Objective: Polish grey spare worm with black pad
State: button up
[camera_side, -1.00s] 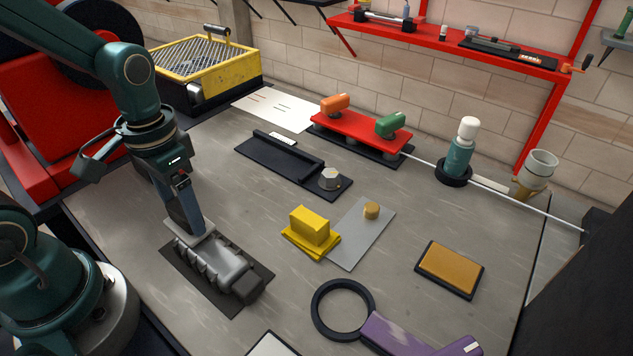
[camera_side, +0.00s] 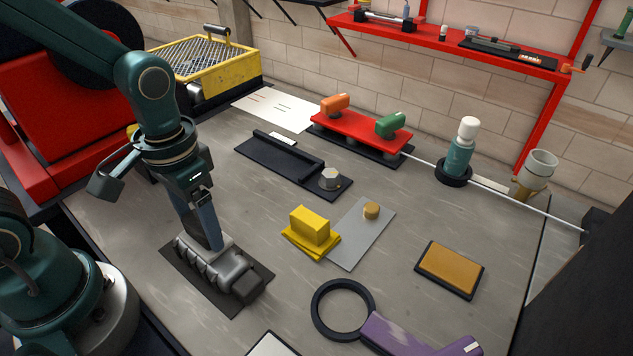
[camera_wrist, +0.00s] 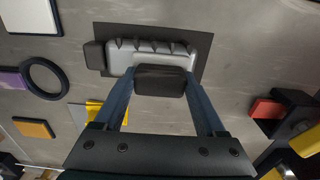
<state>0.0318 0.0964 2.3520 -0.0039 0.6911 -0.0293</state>
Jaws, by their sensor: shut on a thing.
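The grey spare worm (camera_side: 196,263) lies on a dark mat (camera_side: 218,300) at the lower left of the side view. It is a ridged grey bar with a darker block at one end. It also shows at the top of the wrist view (camera_wrist: 122,60). My gripper (camera_side: 214,244) points down at the worm, over its middle in the side view. In the wrist view its fingers (camera_wrist: 160,73) are shut on the black pad (camera_wrist: 160,84). The pad overlaps the worm's edge there; I cannot tell whether they touch. My gripper hides the pad in the side view.
A yellow block (camera_side: 310,226) and a grey plate (camera_side: 358,245) lie right of the worm. A black ring (camera_side: 318,322) with a purple handle (camera_side: 405,338) is at the front. A black fixture (camera_side: 285,160) lies behind. Bare table surrounds the mat.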

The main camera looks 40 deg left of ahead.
jog(key=shift+a+f, duration=0.15)
jog(key=shift+a, duration=1.3)
jog(key=shift+c, duration=0.3)
jog(key=shift+s+a+f, duration=0.1)
jog(key=shift+a+f, duration=0.05)
jog(key=shift+a, duration=0.5)
grip_shut()
notch_tip(320, 180, up, 4)
jog(key=shift+f, duration=0.25)
jog(key=shift+d+r, duration=0.1)
jog(key=shift+r, duration=1.3)
jog(key=shift+r, duration=1.5)
